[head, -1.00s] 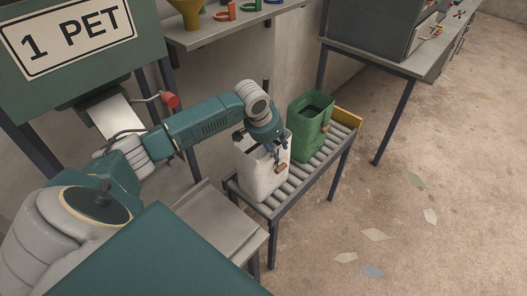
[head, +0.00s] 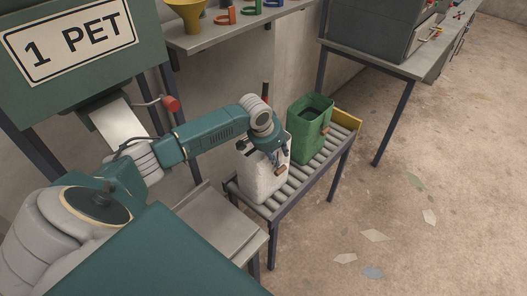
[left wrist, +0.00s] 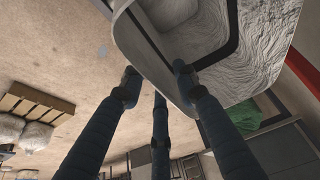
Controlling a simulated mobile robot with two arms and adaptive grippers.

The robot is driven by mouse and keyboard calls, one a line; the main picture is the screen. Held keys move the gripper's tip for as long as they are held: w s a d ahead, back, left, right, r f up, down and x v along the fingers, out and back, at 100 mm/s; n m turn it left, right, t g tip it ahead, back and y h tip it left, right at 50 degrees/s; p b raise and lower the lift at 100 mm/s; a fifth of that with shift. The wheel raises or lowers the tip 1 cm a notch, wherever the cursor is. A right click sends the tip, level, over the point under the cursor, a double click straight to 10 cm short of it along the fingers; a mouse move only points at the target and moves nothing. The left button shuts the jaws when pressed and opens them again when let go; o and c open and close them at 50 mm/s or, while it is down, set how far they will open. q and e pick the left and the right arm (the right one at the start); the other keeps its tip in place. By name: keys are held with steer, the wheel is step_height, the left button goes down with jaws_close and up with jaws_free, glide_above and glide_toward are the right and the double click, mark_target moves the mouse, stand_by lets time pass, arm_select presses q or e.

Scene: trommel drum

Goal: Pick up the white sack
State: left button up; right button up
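The white sack (head: 262,184) stands upright with an open top on the near end of the roller conveyor, with a small brown tag near its rim. My left gripper (head: 279,157) is at the sack's upper right side, pointing down at the rim. In the left wrist view the sack (left wrist: 262,38) fills the upper right, and the spread fingers of my left gripper (left wrist: 156,80) overlap its rim edge. The fingers are apart and look open; whether they touch the sack cannot be told. My right gripper is not in view.
A green sack (head: 308,125) stands just behind the white one on the roller conveyor (head: 325,155). A grey metal table (head: 222,226) is at the near left. A workbench (head: 385,58) is at the back right. The floor to the right is open, with a few flat scraps.

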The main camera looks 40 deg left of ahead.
arm_select(q)
steer(key=shift+c, duration=0.2)
jaws_close()
stand_by(0.3)
